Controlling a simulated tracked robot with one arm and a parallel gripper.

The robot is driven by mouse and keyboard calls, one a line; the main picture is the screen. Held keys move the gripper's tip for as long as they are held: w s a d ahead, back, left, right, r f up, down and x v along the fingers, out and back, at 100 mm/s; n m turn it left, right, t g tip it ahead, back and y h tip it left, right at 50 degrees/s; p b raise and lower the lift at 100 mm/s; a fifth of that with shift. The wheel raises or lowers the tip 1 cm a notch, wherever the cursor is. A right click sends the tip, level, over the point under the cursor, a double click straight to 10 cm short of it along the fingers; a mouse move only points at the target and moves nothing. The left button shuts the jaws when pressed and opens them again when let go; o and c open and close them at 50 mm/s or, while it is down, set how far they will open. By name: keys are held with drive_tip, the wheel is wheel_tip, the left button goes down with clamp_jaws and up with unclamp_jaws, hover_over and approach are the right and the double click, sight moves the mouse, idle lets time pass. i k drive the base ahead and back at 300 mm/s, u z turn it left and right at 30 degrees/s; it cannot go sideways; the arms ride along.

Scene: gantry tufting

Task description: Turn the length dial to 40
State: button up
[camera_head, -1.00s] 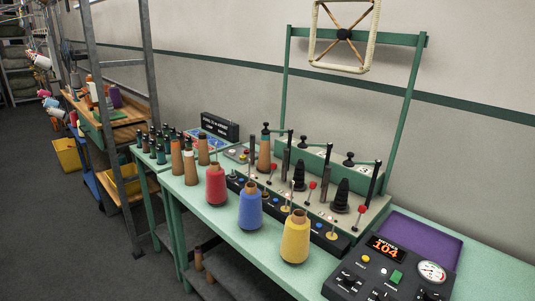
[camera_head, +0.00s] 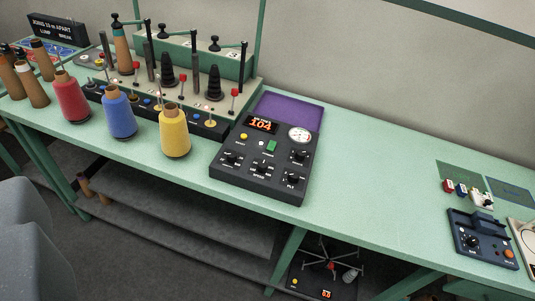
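A dark control box (camera_head: 262,185) sits on the green bench in the middle of the view. Its red-orange display (camera_head: 262,125) reads 104. Several black knobs are on its sloped face: one at the left (camera_head: 231,158), one at the upper right (camera_head: 299,155) and one at the lower right (camera_head: 291,180). The small labels are too blurred to tell which knob is the length dial or where its pointer stands. The box also has a yellow button (camera_head: 243,136), a green button (camera_head: 270,146) and a round white gauge (camera_head: 300,134). My gripper is not in view.
Red (camera_head: 71,97), blue (camera_head: 119,116) and yellow (camera_head: 175,133) yarn cones stand left of the box. A purple tray (camera_head: 287,110) lies behind it. A smaller dark blue box (camera_head: 482,238) is at the far right. The bench between is clear. Grey rounded shapes fill the lower left.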

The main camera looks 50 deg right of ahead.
sight(232, 156)
drive_tip(key=k, duration=0.4)
drive_tip(key=z, duration=0.75)
drive_tip(key=i, duration=1.4)
drive_tip(key=u, duration=0.65)
